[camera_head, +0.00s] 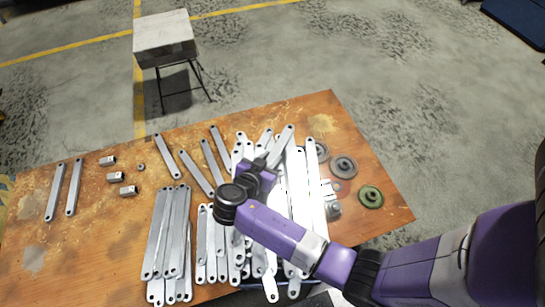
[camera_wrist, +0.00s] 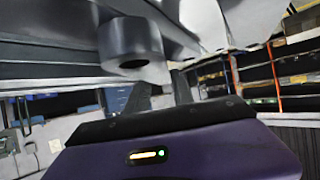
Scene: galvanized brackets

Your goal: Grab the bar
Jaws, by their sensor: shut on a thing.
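Many flat grey metal bars with holes at their ends lie on the wooden table (camera_head: 90,240). My gripper (camera_head: 268,160) is over the large pile of bars (camera_head: 300,200) right of the table's middle. It is shut on a bar (camera_head: 282,146), whose far end sticks out past the fingers, tilted up to the right. My wrist hides the rest of that bar. In the wrist view the dark fingers (camera_wrist: 160,95) reach up to grey metal (camera_wrist: 130,45) with a round boss, very close to the camera.
A stack of bars (camera_head: 168,235) lies left of the pile, and loose bars (camera_head: 167,157) lie behind it. Small blocks (camera_head: 115,177) are at left. Round discs (camera_head: 344,166) and a green wheel (camera_head: 370,196) are at right. A stool (camera_head: 165,40) stands beyond the table.

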